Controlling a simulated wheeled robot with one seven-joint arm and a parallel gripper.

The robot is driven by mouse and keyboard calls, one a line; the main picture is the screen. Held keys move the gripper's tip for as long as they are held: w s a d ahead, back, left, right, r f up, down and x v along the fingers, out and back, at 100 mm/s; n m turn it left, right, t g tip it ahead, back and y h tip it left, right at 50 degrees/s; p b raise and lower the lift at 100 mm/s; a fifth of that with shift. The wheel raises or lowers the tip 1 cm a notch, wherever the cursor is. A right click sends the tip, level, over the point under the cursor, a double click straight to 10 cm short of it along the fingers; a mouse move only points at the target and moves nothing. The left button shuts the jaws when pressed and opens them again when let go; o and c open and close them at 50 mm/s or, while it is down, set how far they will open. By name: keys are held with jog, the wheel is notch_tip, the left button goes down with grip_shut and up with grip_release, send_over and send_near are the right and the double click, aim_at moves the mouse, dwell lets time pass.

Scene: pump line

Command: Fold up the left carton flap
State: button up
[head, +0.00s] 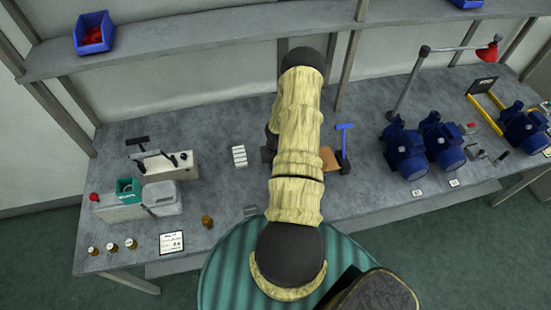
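A small brown piece (329,160), possibly part of the carton, shows on the bench just right of my arm. My arm crosses the middle of the head view and covers most of what lies there. No carton flap can be made out clearly, and I cannot tell whether the left one is up or down. My gripper is not visible; my arm hides the area behind it. Dark shapes show at the arm's left edge, but I cannot tell what they are.
A blue stand (344,148) is beside the brown piece. Several blue pumps, such as one (404,150), stand at right near a red-shaded lamp (487,52). A grey machine (160,196) and small bottles (111,247) are at left.

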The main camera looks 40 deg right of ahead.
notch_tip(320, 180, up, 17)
jog(key=b, duration=0.3)
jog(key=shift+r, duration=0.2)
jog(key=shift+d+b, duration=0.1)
jog(key=shift+b, duration=0.2)
dwell(0.6)
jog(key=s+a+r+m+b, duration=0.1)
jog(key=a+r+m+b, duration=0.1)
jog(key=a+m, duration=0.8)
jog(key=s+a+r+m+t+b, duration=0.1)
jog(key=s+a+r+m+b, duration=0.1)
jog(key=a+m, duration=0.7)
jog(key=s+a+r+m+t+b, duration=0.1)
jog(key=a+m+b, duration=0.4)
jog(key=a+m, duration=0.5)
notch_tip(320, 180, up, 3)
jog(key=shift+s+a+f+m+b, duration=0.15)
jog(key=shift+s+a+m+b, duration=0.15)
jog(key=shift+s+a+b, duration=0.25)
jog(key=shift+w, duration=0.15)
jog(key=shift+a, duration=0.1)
